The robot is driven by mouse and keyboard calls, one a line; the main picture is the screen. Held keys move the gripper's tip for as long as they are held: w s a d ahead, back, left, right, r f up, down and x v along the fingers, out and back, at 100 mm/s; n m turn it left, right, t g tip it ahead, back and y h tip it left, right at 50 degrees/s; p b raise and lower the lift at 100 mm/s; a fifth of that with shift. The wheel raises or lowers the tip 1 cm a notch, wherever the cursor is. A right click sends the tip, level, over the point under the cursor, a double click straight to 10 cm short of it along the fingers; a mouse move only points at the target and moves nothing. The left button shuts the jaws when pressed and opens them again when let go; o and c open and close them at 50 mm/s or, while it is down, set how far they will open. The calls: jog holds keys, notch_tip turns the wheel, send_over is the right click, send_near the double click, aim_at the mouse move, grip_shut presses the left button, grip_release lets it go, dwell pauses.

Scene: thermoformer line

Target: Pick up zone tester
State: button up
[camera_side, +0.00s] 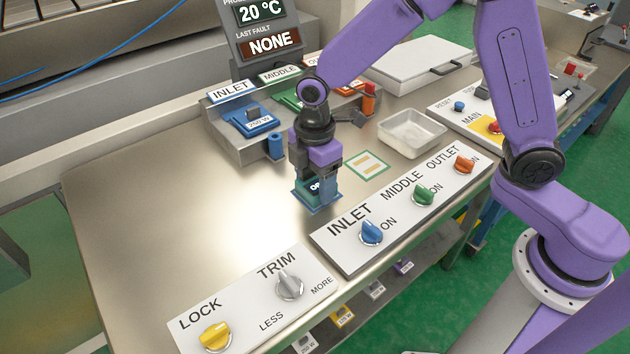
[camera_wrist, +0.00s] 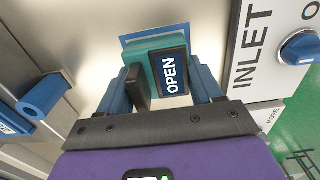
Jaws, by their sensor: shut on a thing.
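The zone tester (camera_side: 314,187) is a small teal block with a dark display that reads OPEN. It also shows in the wrist view (camera_wrist: 157,62), upright between the two blue fingers. My gripper (camera_side: 316,178) points down from above and is shut on the tester; it also shows in the wrist view (camera_wrist: 163,88). A blue pad (camera_side: 322,207) shows under and around the tester's foot. I cannot tell whether the tester rests on it or is just above it. The fingers hide part of the tester's sides.
The INLET panel (camera_side: 345,258) with knobs is close by at right. The grey inlet station (camera_side: 222,132) with a blue handle (camera_side: 275,147) stands at left behind. A metal tray (camera_side: 410,134) and a marked mat (camera_side: 366,166) lie at back right. The table's left part is clear.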

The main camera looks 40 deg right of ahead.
aim_at(316, 183)
jog(key=shift+r, duration=0.5)
notch_tip(316, 183, up, 2)
jog(key=shift+s+r, duration=0.1)
jog(key=shift+r, duration=0.1)
jog(key=s+d+r, duration=0.6)
jog(key=s+r, duration=0.3)
jog(key=s, duration=0.3)
jog(key=shift+d+r, duration=0.15)
jog(key=shift+r, duration=0.05)
jog(key=d, duration=0.3)
jog(key=s+d, duration=0.1)
jog(key=d, duration=0.5)
jog(key=shift+s+d+r, duration=0.15)
jog(key=shift+d+r, duration=0.05)
jog(key=shift+d, duration=0.15)
jog(key=w+f, duration=0.2)
jog(key=w, duration=0.2)
jog(key=w+a+f, duration=0.1)
jog(key=w+f, duration=0.2)
jog(key=w, duration=0.1)
jog(key=w+f, duration=0.3)
jog(key=w, duration=0.1)
jog(key=shift+w+a+f, duration=0.1)
jog(key=shift+a+f, duration=0.1)
jog(key=shift+a, duration=0.15)
jog(key=shift+w+a+f, duration=0.15)
jog(key=shift+w+f, duration=0.55)
jog(key=shift+f, duration=1.55)
jog(key=shift+f, duration=0.1)
